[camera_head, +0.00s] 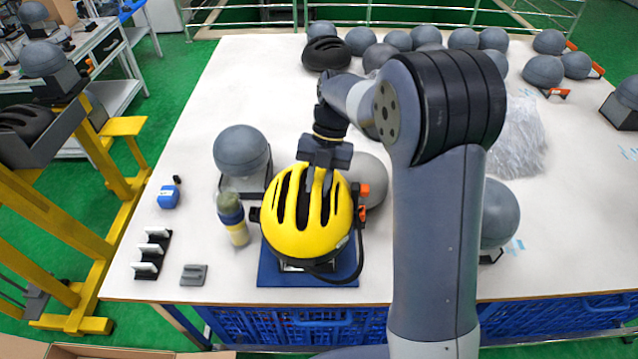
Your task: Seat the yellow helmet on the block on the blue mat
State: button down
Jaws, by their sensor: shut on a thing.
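The yellow helmet (282,219) is over the blue mat (347,272) near the table's front edge. It appears roughly upright, with dark vents and a black strap hanging at its lower right. My gripper (318,184) comes down from above and is shut on the top of the helmet, at its vents. The block on the mat is mostly hidden under the helmet; a light and dark base (300,266) shows below the helmet's rim. I cannot tell whether the helmet touches the block.
A grey headform (242,151) stands behind left, another (369,178) close behind right. A bottle (233,218) stands just left of the helmet. A blue object (169,197), a black rack (152,254) and a grey piece (194,275) lie farther left. Several grey headforms line the back.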

jog(key=shift+s+f, duration=0.2)
jog(key=shift+f, duration=0.25)
jog(key=c, duration=1.2)
grip_release()
jog(key=c, duration=0.4)
jog(key=shift+a+r, duration=0.1)
jog(key=shift+o, duration=0.3)
jog(key=shift+w+a+r+p, duration=0.1)
jog(key=shift+a+r+p, duration=0.1)
jog(key=shift+r+p, duration=0.4)
jog(key=shift+d+r, duration=0.1)
jog(key=shift+r, duration=0.5)
jog(key=shift+w, duration=0.1)
jog(key=shift+r, duration=0.1)
